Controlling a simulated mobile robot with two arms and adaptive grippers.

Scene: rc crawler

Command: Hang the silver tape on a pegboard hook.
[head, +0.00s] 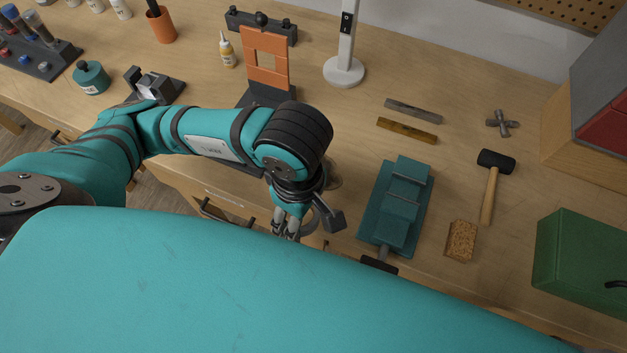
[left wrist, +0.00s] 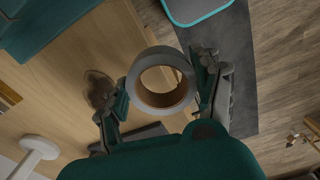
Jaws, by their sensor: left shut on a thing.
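The silver tape (left wrist: 160,55) is a grey ring with a brown inner core. In the left wrist view it sits between the two fingers of my left gripper (left wrist: 165,84), which is shut on it across its outer sides. In the head view my left gripper (head: 288,224) points down near the bench's front edge, left of the vise, and the tape is mostly hidden by the gripper and arm. Only a strip of the pegboard (head: 560,8) shows at the top right of the head view. No hook can be made out. My right gripper is not in view.
On the bench are a teal vise (head: 402,205), a mallet (head: 490,185), a cork block (head: 461,240), a green box (head: 580,260), a lamp base (head: 344,71) and an orange stand (head: 266,65). A red and grey cabinet (head: 600,100) stands at right.

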